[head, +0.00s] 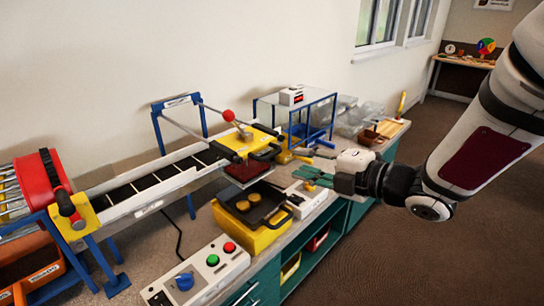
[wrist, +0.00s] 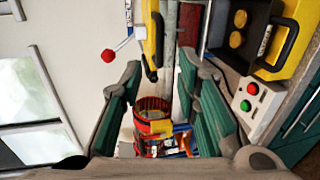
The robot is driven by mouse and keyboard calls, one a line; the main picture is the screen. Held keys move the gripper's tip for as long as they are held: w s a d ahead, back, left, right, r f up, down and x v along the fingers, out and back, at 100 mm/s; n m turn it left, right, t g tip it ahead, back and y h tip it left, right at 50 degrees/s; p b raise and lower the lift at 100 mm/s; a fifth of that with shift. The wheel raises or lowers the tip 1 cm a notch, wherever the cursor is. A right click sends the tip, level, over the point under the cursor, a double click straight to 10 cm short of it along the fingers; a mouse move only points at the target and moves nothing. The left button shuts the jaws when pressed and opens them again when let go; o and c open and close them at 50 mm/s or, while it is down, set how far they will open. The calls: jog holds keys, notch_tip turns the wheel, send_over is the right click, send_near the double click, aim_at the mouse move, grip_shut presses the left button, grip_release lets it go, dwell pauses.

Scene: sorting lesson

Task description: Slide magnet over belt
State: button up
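The belt (head: 150,184) is black with pale side rails and slopes up from the left to the middle in the head view. A yellow block with black bars (head: 258,138), possibly the magnet carriage, sits at the belt's right end. A rod with a red ball (head: 228,115) rises beside it; the ball also shows in the wrist view (wrist: 107,55). A yellow part with a black bar (wrist: 152,42) shows there too. My gripper (head: 308,177) has teal fingers, right of the block and apart from it. In the wrist view my gripper (wrist: 162,108) is open with nothing held between its fingers.
Below the block are a dark red tray (head: 247,172) and a yellow box with a black pan (head: 250,236). A control box (head: 200,274) stands in front. A red drum (head: 45,176) is at the left. A blue-framed stand (head: 330,113) is behind. Open floor lies right.

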aim_at(272, 153)
jog(key=x, duration=1)
jog(key=shift+w+a, duration=0.15)
jog(key=shift+c, duration=0.5)
jog(key=shift+f, duration=0.1)
grip_shut()
